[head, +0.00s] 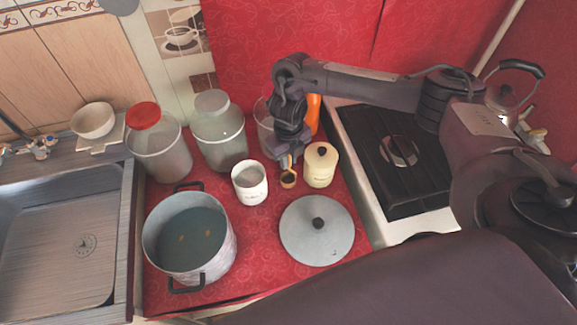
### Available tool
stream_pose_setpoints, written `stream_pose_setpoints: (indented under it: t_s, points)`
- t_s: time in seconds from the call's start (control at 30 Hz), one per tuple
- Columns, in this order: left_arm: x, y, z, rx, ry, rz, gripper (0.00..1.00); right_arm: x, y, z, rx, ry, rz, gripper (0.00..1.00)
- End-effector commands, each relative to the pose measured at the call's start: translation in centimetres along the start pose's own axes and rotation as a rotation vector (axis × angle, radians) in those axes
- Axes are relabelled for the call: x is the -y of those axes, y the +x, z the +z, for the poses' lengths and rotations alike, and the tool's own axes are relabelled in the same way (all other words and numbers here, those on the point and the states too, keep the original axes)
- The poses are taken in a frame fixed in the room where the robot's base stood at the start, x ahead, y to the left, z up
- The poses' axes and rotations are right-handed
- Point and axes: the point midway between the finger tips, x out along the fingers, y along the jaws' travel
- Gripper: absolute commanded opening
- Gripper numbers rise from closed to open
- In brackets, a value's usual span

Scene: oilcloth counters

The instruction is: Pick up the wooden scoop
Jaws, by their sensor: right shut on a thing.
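My right gripper (287,163) points down above the red counter, between a white mug and a cream lidded jar. It is shut on the small wooden scoop (288,180), whose round brown end shows just below the fingers. The rest of the scoop is hidden by the gripper. I cannot tell whether the scoop touches the counter. My left gripper is not in view.
The white mug (249,186) and cream jar (320,168) stand close on either side. Big jars (219,133) stand behind left. A pot (180,262) and grey lid (316,240) lie in front. A stove (409,200) is right, a sink (75,215) left.

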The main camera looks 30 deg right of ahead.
Motion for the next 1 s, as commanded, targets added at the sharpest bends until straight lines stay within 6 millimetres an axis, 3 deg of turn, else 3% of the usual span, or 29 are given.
stream_pose_setpoints:
  t_s: [0.37, 0.57, 0.67, 1.0]
  points:
    - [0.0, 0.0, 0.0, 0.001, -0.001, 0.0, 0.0, 0.0, -0.1, 0.0, 0.001, 0.0, 0.0, 0.0]
    - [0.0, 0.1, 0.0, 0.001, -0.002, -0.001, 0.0, 0.0, -1.4, 0.1, 0.002, -0.001, 0.001, 0.0]
    - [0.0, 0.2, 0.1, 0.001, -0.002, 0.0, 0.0, 0.0, -2.9, 0.1, 0.005, -0.002, -0.001, 0.0]
    - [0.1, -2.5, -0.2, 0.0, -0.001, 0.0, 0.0, 0.1, -12.5, 0.2, 0.008, -0.001, -0.004, 0.0]
